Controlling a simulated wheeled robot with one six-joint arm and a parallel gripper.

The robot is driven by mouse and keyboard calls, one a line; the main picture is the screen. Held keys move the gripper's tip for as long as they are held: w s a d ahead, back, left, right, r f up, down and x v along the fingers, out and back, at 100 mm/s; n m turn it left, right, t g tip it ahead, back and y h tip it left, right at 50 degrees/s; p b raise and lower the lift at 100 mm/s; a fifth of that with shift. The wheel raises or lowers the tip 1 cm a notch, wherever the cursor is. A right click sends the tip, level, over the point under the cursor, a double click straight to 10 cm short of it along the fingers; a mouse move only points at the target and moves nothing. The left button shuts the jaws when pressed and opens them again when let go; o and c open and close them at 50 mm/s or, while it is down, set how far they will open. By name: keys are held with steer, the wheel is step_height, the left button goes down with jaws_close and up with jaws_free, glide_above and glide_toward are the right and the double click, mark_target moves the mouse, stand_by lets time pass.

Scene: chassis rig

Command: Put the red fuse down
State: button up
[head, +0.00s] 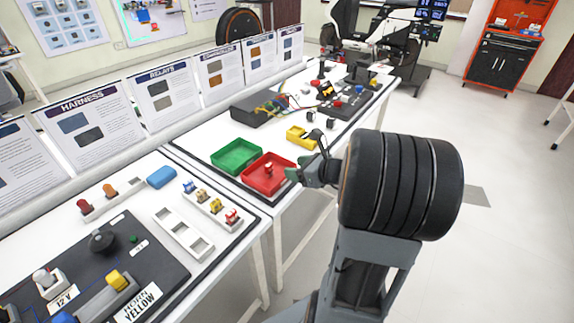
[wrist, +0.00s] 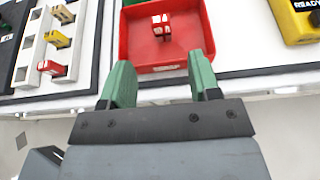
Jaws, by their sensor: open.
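A red fuse (wrist: 160,27) with pale markings rests in the red tray (wrist: 152,69), on the tray floor and clear of the walls. In the head view the fuse (head: 269,170) also shows inside the red tray (head: 262,189). My gripper (wrist: 160,80) is open and empty, with its green fingers apart at the tray's near edge. The fuse lies beyond the fingertips, not between them. In the head view my gripper (head: 294,173) is at the tray's right side. Another red fuse (head: 232,215) sits in a white holder to the left.
A green tray (head: 236,155) stands left of the red tray. A yellow meter (head: 300,136) lies behind it, to the right. The white holder (head: 210,206) carries several coloured fuses. An empty white holder (head: 183,233) lies nearer. The floor right of the table is open.

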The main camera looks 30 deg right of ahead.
steer(key=s+a+n+g+h, duration=0.2)
steer(key=s+a+n+g, duration=0.2)
steer(key=n, duration=1.1)
steer(key=s+a+n+g+h, duration=0.3)
steer(key=s+a+n+g, duration=0.2)
steer(key=n, duration=1.1)
steer(key=s+a, duration=0.3)
steer(key=a, duration=0.2)
steer(key=shift+s, duration=0.35)
steer(key=shift+r, duration=0.1)
